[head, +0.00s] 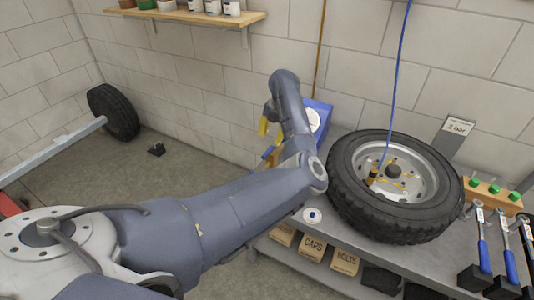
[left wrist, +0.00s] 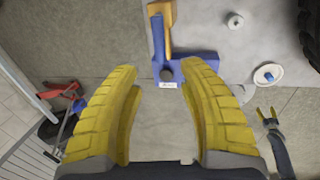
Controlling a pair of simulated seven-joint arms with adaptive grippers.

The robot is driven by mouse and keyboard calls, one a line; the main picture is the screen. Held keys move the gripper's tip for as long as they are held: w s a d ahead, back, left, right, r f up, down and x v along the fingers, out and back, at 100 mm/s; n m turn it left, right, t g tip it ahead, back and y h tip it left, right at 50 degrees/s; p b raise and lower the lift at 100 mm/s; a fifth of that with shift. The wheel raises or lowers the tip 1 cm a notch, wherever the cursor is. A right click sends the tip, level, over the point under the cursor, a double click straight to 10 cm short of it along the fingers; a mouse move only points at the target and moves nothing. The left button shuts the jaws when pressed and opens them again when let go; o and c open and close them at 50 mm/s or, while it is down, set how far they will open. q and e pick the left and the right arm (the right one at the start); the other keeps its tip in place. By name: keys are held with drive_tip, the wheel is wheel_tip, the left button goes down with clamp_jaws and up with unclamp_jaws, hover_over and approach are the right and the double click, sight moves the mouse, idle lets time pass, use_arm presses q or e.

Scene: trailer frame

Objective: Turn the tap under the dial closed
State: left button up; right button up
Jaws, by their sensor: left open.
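A blue box with a white round dial (head: 315,120) stands at the back of the bench, partly behind my left arm. In the left wrist view a blue body (left wrist: 200,68) shows beyond the fingertips, with a dark round knob, a small white label and an orange bar (left wrist: 168,22) beside it. I cannot tell for sure which part is the tap. My left gripper (head: 267,140) is open and empty, its yellow fingers beside the box; they also frame the knob in the left wrist view (left wrist: 158,70). My right gripper (left wrist: 267,115) shows small there, its fingers apart and empty.
A tyre on its wheel (head: 350,195) lies on the grey bench, with a blue hose running up from it. A white disc with a blue centre (head: 312,215) lies nearby. Blue-handled tools (head: 484,250) stand at the right. Labelled boxes (head: 313,247) sit below. A shelf (head: 190,16) hangs above.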

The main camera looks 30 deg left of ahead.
sight(267, 153)
use_arm(q)
drive_tip(key=f, duration=0.3)
drive_tip(key=a+f, duration=0.1)
drive_tip(key=f, duration=0.2)
drive_tip(key=a+f, duration=0.1)
drive_tip(key=f, duration=0.3)
drive_tip(key=shift+s, duration=0.1)
drive_tip(key=shift+o, duration=0.2)
clamp_jaws()
